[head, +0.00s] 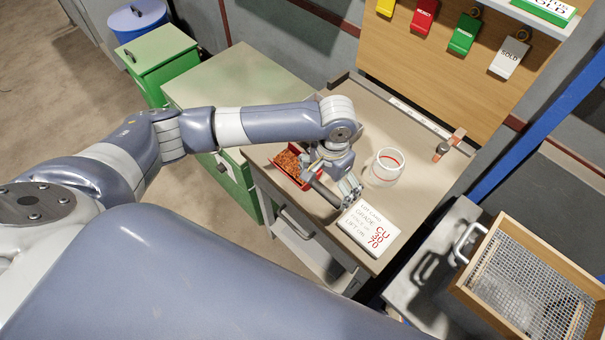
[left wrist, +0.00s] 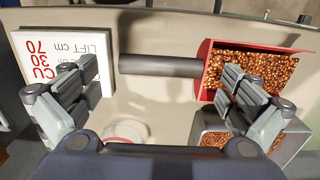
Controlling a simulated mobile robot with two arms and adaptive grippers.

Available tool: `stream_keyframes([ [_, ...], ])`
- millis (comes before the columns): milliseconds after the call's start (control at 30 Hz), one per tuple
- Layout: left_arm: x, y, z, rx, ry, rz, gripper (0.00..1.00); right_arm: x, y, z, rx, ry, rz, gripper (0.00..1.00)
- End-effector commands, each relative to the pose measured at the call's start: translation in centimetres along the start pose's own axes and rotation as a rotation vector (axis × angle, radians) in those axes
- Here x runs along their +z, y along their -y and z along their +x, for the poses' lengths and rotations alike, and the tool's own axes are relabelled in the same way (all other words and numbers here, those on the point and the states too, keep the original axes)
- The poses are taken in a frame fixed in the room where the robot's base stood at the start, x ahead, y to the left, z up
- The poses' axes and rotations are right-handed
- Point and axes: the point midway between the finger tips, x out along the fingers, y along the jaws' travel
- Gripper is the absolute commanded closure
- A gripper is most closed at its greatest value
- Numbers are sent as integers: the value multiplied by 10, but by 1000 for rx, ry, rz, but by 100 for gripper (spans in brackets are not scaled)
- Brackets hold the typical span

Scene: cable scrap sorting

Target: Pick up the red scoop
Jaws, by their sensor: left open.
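The red scoop (head: 307,184) lies on the workbench, its red pan filled with copper-coloured granules. Its dark cylindrical handle (head: 325,193) points to the lower right. In the left wrist view the pan (left wrist: 206,66) is at right and the handle (left wrist: 158,66) runs left from it. My left gripper (head: 350,190) is over the handle. In the left wrist view its open fingers (left wrist: 158,72) are spread, one on the card side, one over the pan side, with nothing between them gripped. The height gap to the handle is hard to judge. My right gripper is not in view.
A white card (head: 368,228) lies at the bench's front, beside the handle end. A clear jar with a red ring (head: 387,164) stands right of the gripper. A grey container of granules (left wrist: 294,138) sits near the scoop. A wood-framed mesh sieve (head: 490,250) is at lower right.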

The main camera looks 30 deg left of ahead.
Motion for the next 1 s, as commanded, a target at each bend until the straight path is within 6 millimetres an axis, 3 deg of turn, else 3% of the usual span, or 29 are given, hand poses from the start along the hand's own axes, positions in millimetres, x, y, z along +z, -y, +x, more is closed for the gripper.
stream_keyframes([
  [200,0,2,30,-1,1,-1,0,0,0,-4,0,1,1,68],
  [500,0,2,35,-1,0,1,0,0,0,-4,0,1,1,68],
  [733,0,2,35,-1,0,0,52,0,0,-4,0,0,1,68],
  [1000,-1,3,33,-2,-2,0,54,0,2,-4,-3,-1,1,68],
])
